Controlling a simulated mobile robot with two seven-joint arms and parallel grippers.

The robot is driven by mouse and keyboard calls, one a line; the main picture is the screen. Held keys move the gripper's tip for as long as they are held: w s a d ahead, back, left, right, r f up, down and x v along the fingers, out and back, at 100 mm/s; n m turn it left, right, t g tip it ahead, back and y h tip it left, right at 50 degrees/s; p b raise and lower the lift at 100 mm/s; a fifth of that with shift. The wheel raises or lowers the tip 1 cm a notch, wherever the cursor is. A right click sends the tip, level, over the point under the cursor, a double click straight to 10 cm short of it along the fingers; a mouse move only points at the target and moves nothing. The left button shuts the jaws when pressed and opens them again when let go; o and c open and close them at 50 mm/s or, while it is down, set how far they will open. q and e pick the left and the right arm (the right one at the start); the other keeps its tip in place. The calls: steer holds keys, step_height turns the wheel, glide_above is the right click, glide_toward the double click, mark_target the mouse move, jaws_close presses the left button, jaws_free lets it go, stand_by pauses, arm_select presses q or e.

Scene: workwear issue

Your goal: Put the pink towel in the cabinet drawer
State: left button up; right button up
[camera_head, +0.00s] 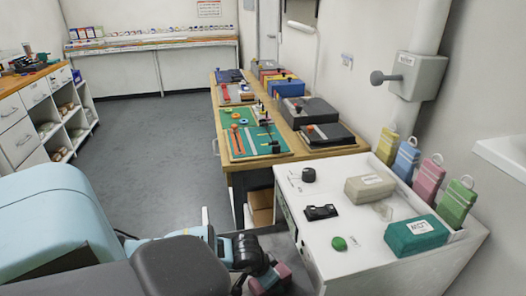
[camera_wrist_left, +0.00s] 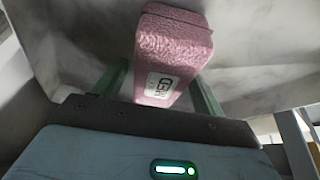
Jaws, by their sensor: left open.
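The pink towel (camera_wrist_left: 178,45) is a folded block with a white size label, in the left wrist view. It sits between and beyond the green fingers of my left gripper (camera_wrist_left: 160,88), which are apart. In the head view a pink patch (camera_head: 282,269) of it shows beside my left gripper (camera_head: 268,279) at the bottom, close to the front of the white cabinet (camera_head: 375,244). Pale surfaces surround the towel in the wrist view; I cannot tell whether they belong to a drawer. The drawer's opening is not clear. My right gripper is not in view.
On the cabinet top are a green pack (camera_head: 416,235), a beige pack (camera_head: 370,187), a black knob (camera_head: 309,174), a dark flat item (camera_head: 321,212) and a green disc (camera_head: 340,243). A wooden bench (camera_head: 236,180) with tools stands behind. The floor (camera_head: 150,140) at left is clear.

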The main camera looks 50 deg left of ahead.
arm_select(q)
steer(key=v, duration=1.1)
steer(key=shift+r+p, duration=0.35)
